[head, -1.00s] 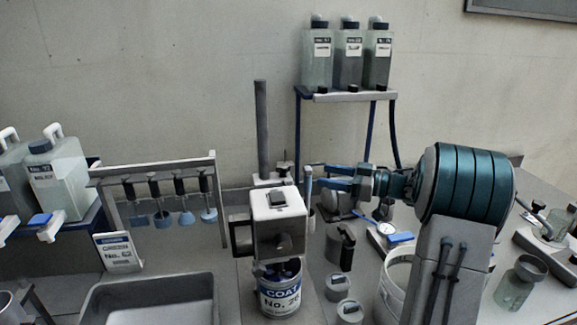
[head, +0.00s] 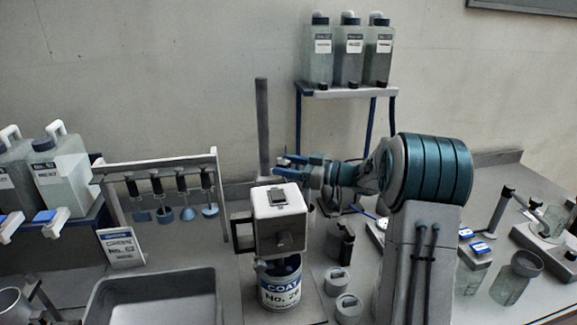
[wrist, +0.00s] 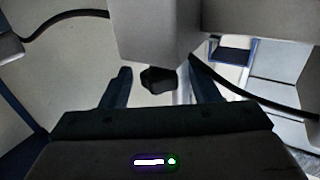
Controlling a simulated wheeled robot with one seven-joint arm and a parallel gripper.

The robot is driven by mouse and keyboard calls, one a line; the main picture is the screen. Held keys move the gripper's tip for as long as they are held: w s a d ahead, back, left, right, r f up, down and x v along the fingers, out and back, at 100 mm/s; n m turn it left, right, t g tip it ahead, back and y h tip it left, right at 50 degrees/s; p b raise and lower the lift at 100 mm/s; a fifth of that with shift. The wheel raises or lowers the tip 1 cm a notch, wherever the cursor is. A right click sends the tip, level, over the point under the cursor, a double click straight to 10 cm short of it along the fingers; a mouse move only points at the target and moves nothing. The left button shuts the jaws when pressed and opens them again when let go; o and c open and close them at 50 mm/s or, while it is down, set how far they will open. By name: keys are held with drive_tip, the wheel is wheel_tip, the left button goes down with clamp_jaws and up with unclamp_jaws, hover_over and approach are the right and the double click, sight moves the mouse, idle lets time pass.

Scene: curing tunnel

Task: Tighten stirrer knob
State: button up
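The stirrer is a white box head (head: 278,203) beside a tall grey post (head: 262,130), above a can labelled COAT No. 26 (head: 281,290). A round dial shows on the head's front face. My gripper (head: 288,166) is behind the stirrer head, beside the post, with its blue fingers pointing left. In the wrist view, a dark knob (wrist: 158,80) sticks out from under a grey block (wrist: 155,35). My fingers are apart on either side of the knob, with a visible gap at each side. In the head view I cannot make out this knob.
A rack with hanging stirring paddles (head: 160,163) stands left of the stirrer, with a grey tray (head: 150,285) in front. A shelf (head: 350,91) with several bottles stands behind. Small lidded pots (head: 338,280) sit to the right. A dark cable (wrist: 245,92) crosses the wrist view.

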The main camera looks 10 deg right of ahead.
drive_tip(key=c, duration=0.9)
drive_tip(key=shift+o, duration=0.2)
drive_tip(key=shift+s+a+m+t+h+b, duration=0.15)
drive_tip(key=shift+m+t+h+b, duration=0.7)
drive_tip(key=shift+m+t+h, duration=1)
drive_tip(key=o, duration=1)
drive_tip(key=v, duration=0.4)
drive_tip(key=b+v, duration=0.1)
drive_tip(key=v, duration=0.4)
drive_tip(key=b+v, duration=0.1)
drive_tip(key=v, duration=0.4)
drive_tip(key=shift+f, duration=0.25)
